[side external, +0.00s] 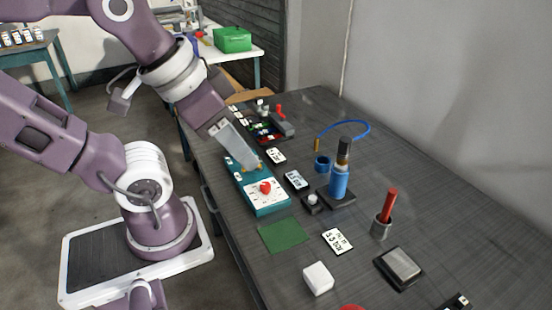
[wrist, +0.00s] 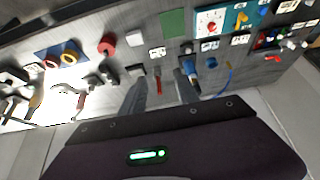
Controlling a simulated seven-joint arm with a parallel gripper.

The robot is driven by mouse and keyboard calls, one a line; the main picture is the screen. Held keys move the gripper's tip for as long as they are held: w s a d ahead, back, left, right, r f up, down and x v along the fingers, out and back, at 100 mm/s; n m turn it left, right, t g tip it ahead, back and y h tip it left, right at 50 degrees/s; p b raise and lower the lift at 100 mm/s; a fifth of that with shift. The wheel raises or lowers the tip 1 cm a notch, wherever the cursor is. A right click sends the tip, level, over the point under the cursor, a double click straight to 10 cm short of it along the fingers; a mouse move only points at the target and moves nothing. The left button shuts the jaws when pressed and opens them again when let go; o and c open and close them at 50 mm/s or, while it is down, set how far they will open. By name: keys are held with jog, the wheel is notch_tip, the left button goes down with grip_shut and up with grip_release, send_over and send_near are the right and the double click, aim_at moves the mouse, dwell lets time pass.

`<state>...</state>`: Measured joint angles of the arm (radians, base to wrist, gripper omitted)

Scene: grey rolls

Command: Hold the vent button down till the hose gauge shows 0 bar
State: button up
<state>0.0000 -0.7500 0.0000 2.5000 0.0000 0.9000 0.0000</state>
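A small black box with a pale round button (side external: 312,203), perhaps the vent button, sits beside a blue cylinder (side external: 339,184) on a black base; it also shows in the wrist view (wrist: 188,47). A blue hose (side external: 352,124) curves behind the cylinder. A small dark-framed display (side external: 296,180), perhaps the gauge, lies left of the cylinder; its reading is too small to tell. My gripper (side external: 252,164) is in the air, appearing over the far end of a teal panel in the side view. In the wrist view its two fingers (wrist: 160,78) are apart with nothing held between them.
The teal panel (side external: 277,208) has a red knob. A green mat (side external: 284,235), a white block (side external: 318,278), a red-handled tool in a cup (side external: 386,213) and a grey-topped box (side external: 400,268) stand nearer. Small parts (side external: 268,128) crowd the far end.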

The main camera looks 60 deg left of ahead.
grip_shut()
dwell(1.7)
